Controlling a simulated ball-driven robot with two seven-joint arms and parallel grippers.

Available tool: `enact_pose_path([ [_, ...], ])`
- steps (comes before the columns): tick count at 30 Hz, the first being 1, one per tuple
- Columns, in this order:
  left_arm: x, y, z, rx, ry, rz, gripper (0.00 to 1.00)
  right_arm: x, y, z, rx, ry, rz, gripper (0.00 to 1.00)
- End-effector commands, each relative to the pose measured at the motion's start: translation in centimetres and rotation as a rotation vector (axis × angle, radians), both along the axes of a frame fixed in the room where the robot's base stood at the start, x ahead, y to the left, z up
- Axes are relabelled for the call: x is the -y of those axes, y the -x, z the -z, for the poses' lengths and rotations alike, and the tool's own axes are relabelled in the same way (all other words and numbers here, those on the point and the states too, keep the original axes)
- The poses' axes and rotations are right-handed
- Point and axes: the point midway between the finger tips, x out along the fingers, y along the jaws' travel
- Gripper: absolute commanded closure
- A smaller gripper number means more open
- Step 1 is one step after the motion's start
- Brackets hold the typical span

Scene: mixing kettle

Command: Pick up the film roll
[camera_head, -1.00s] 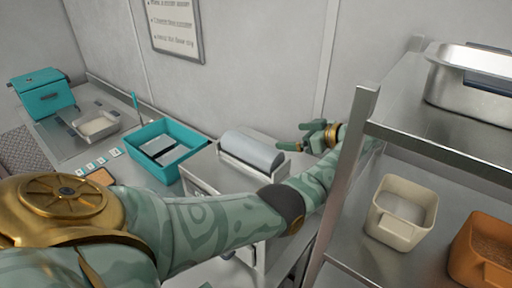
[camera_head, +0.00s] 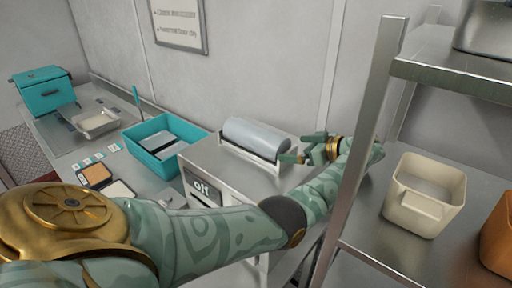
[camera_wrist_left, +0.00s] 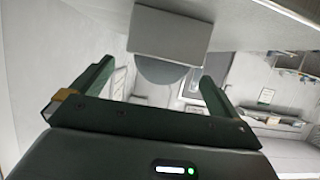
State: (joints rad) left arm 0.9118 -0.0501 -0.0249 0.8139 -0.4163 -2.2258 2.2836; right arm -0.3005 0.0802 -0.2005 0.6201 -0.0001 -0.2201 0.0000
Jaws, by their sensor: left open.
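The film roll (camera_head: 257,138) is a grey cylinder lying in a holder on top of a pale metal machine (camera_head: 222,172). My left gripper (camera_head: 303,148) is open and empty beside the roll's right end, and its fingers point left toward it. In the left wrist view, the two dark green fingers (camera_wrist_left: 152,84) are spread apart. A grey rounded shape (camera_wrist_left: 163,72), which looks like the roll's end, shows between them, partly covered by a pale flat plate. My right gripper is in neither view.
A metal shelf post (camera_head: 372,130) stands close to my left forearm. The shelf holds a cream bin (camera_head: 425,197) and an orange bin (camera_head: 498,238). A teal tray (camera_head: 160,160) and a teal box (camera_head: 42,90) are on the counter at left. A wall is behind the machine.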

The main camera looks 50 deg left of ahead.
Motion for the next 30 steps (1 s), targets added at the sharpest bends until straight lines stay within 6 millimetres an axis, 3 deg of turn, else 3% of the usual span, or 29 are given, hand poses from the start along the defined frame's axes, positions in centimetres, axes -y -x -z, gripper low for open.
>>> enact_pose_path([
  [12, -5.8, 1.0, 1.5, -0.001, -0.004, -0.002, 0.00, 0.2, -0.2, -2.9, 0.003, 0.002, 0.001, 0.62],
  [22, -6.7, 1.1, 2.2, 0.001, -0.001, 0.000, 0.00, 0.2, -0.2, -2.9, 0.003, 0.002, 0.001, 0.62],
  [28, -6.7, 1.1, 2.2, 0.001, -0.001, 0.000, 0.56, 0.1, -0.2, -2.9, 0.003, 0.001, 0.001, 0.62],
  [29, -6.7, 1.1, 2.2, 0.001, -0.001, 0.000, 0.63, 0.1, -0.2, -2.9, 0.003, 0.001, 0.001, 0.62],
  [30, -6.7, 1.1, 2.0, 0.002, -0.005, -0.001, 0.63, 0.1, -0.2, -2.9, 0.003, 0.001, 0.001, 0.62],
])
